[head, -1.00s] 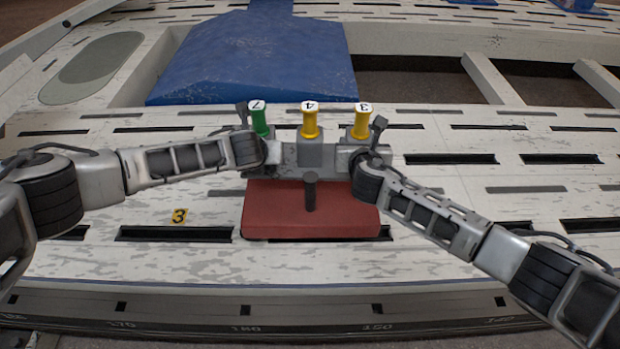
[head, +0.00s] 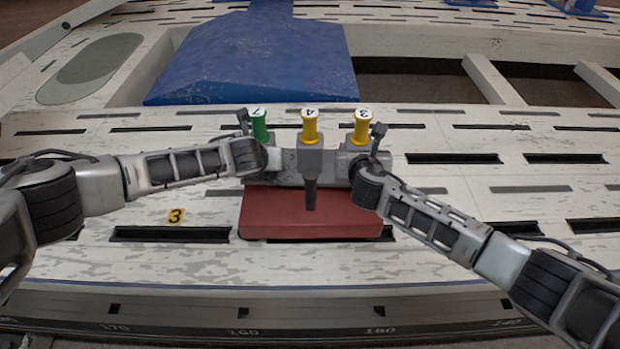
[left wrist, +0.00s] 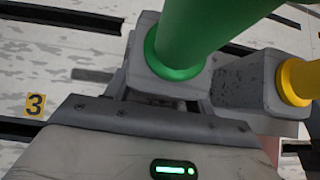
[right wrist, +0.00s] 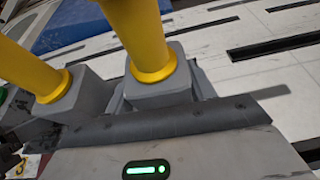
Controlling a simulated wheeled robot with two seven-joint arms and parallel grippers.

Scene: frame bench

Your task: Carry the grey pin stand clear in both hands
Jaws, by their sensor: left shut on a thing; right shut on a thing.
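The grey pin stand (head: 290,166) is a long, low block at the middle of the head view. It carries a green pin (head: 259,127) marked 7 at the left, a yellow pin (head: 309,127) marked 4 in the middle and a yellow pin (head: 361,128) marked 3 at the right. My left gripper (head: 256,153) is shut on its left end, beside the green pin. My right gripper (head: 366,160) is shut on its right end. The stand looks level. Its underside is hidden, so any gap below cannot be told.
A red block (head: 300,226) lies just in front of and partly behind the stand's lower edge. A dark peg (head: 311,194) shows at the stand's front middle. A blue slab (head: 250,60) lies beyond. The slotted white bench is clear to both sides.

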